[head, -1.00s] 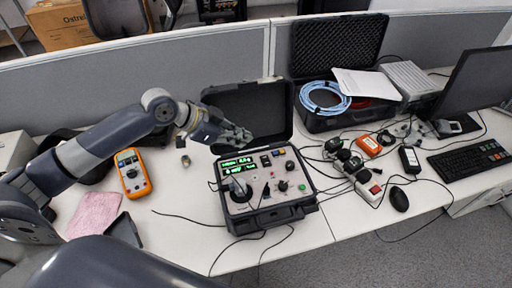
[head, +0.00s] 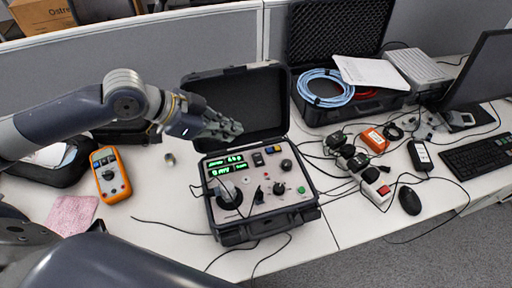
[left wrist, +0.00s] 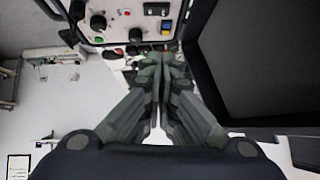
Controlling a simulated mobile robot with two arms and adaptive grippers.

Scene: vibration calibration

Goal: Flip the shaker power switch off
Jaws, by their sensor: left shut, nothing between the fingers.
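The shaker (head: 262,205) is a control unit in an open black case, with lit green displays (head: 226,165), knobs and buttons on its light panel. A small dark rocker switch (head: 258,159) sits near the panel's top; it also shows at the top of the left wrist view (left wrist: 157,8). I cannot tell its position. My left gripper (head: 238,128) is shut and empty, in front of the case lid and above the panel's upper left edge. In the left wrist view its fingertips (left wrist: 160,58) are together, apart from the switch. My right gripper is not seen.
The raised lid (head: 235,95) stands behind the gripper. An orange multimeter (head: 110,175) and pink cloth (head: 72,213) lie left. Cables, a power strip (head: 376,187) and a mouse (head: 409,200) lie right. Another open case (head: 338,50) stands behind.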

